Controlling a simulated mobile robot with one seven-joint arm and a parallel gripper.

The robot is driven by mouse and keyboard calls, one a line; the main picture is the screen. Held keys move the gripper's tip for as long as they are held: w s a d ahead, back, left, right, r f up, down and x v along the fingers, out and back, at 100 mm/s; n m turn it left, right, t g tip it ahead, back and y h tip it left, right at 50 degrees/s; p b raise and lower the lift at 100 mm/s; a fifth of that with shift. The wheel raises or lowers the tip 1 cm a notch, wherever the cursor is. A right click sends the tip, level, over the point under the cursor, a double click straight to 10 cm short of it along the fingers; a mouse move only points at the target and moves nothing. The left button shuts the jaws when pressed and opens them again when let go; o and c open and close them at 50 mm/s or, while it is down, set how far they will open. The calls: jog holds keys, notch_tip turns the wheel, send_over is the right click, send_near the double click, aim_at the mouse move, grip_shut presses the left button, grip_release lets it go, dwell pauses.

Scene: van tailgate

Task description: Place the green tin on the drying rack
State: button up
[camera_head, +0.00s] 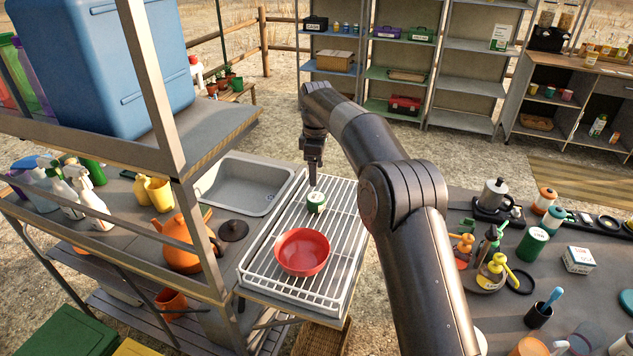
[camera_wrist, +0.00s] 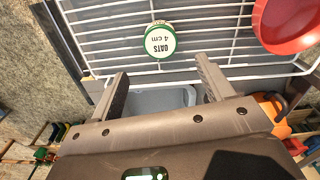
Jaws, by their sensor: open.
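A small green tin (camera_head: 315,202) with a white lid stands upright on the white wire drying rack (camera_head: 262,276), toward the rack's back half. In the wrist view its lid (camera_wrist: 160,40) reads "OATS 4 cm". My gripper (camera_head: 314,182) is above the rack, just behind the tin. In the wrist view my gripper (camera_wrist: 162,72) has its two fingers spread, with nothing between them. The tin shows beyond the fingertips, apart from them.
A red bowl (camera_head: 302,252) stands on the front of the rack. A sink (camera_head: 243,184) lies left of it, with an orange kettle (camera_head: 181,245) near. Another green tin (camera_head: 533,244) stands on the cluttered right counter. Rack wires beside the tin are bare.

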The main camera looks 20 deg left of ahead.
jog(key=shift+r, duration=0.5)
jog(key=s+d+r+m+t, duration=0.1)
jog(key=s+d+r+m, duration=0.3)
jog(key=s+d+r, duration=0.55)
jog(key=s+d+r+m+t, duration=0.2)
jog(key=d+r+m, duration=0.4)
jog(key=d, duration=0.9)
jog(key=s+d+r+m+t, duration=0.1)
jog(key=s+d+m, duration=0.3)
jog(key=s+d, duration=0.8)
jog(key=s+d+f+m, duration=0.2)
jog(key=s+f+m, duration=0.1)
jog(key=s, duration=0.4)
jog(key=s+d+f+m+t, duration=0.1)
jog(key=s+d+f+m, duration=0.1)
jog(key=s, duration=0.5)
notch_tip(320, 180, down, 3)
jog(key=shift+s+d+r+m+t, duration=0.2)
jog(key=shift+s+d+m+t, duration=0.15)
jog(key=shift+d, duration=0.3)
